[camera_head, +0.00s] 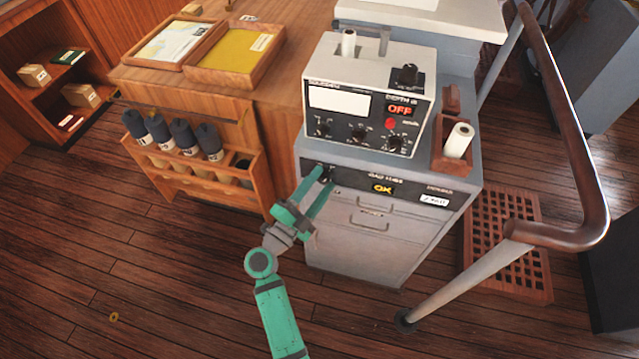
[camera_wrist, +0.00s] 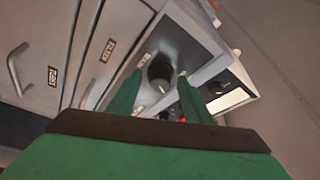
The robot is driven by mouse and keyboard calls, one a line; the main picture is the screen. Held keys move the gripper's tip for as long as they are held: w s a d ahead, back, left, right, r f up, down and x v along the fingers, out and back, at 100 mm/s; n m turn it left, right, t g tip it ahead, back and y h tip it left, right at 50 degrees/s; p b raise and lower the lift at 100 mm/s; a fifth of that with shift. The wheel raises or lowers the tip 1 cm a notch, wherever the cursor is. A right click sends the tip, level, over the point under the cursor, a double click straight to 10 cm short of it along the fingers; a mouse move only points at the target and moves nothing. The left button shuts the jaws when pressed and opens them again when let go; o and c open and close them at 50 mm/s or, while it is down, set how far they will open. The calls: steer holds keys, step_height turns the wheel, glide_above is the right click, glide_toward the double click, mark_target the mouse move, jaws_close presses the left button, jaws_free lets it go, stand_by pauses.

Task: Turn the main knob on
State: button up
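A dark round knob (camera_wrist: 160,68) stands on the dark front panel (camera_head: 398,186) of the grey cabinet, at the panel's left end. My gripper (camera_head: 321,182) is at this knob. In the wrist view, its two green fingers (camera_wrist: 160,92) are apart, one on each side of the knob, with visible gaps, so I cannot see contact. In the head view the fingers largely hide the knob. The panel has a lit yellow "OK" display (camera_head: 383,188). Above it, a white instrument box (camera_head: 345,72) has several black knobs and a red "OFF" display (camera_head: 399,110).
A curved handrail (camera_head: 570,130) runs along the right, its post reaching the floor. A wooden holder (camera_head: 185,170) with dark-capped cylinders is left of the cabinet. Drawers with handles (camera_head: 368,226) are below the panel. The wooden floor at left is mostly clear.

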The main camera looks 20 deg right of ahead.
steer(key=v, duration=1)
steer(key=shift+s+a, duration=0.3)
steer(key=shift+f, duration=0.1)
steer(key=s+a+n+t+y, duration=0.1)
steer(key=s+a+n+y, duration=0.3)
steer(key=s+n+y, duration=0.4)
steer(key=s+a+n+t+y, duration=0.2)
steer(key=s+a+n+y, duration=0.2)
steer(key=s+n+y, duration=0.4)
steer(key=shift+s+f+n+t, duration=0.35)
steer(key=shift+s+n, duration=3.35)
steer(key=shift+s, duration=3)
